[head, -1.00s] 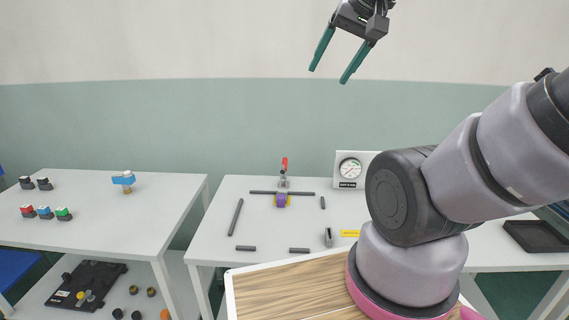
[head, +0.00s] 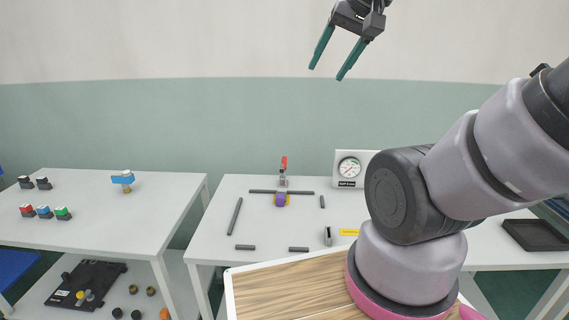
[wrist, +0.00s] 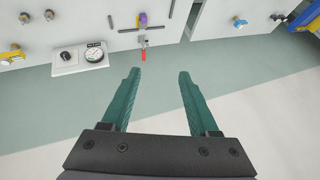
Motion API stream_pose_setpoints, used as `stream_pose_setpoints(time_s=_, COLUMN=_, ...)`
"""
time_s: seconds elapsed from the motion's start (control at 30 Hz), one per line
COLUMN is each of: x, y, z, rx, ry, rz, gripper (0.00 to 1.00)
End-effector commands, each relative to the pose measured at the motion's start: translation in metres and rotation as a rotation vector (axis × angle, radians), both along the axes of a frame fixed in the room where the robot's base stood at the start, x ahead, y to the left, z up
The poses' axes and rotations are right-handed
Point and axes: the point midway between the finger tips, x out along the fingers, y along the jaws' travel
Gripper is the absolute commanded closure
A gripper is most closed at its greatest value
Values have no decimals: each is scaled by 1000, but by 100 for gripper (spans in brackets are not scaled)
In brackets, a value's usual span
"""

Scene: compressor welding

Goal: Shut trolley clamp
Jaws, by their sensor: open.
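A toggle clamp with a red handle (head: 284,163) stands at the back of the middle white table, the only clamp I can clearly make out. Its red handle points up, and a purple and yellow piece (head: 281,199) sits at its foot. The wrist view also shows the red handle (wrist: 143,56), beyond and between my fingertips and apart from them. My gripper (head: 327,73) is high in front of the wall, well above the table. Its two teal fingers are spread, with nothing between them. The clamp's jaw is too small to judge.
A pressure gauge box (head: 349,168) stands right of the clamp. The left table (head: 90,220) holds coloured buttons and a blue valve (head: 123,179). A black tray (head: 531,234) lies at right. The air around my gripper is clear.

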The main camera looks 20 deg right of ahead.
Motion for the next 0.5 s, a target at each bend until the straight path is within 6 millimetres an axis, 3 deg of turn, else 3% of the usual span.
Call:
stream_pose_setpoints(time_s=0.17, x=51, y=-2, z=3, rx=-10, ry=26, rz=5, gripper=39)
stream_pose_setpoints(time_s=0.27, x=95, y=-4, z=0, rx=-19, ry=41, rz=8, gripper=39)
stream_pose_setpoints(time_s=0.5, x=201, y=-11, z=-30, rx=-42, ry=72, rz=15, gripper=39)
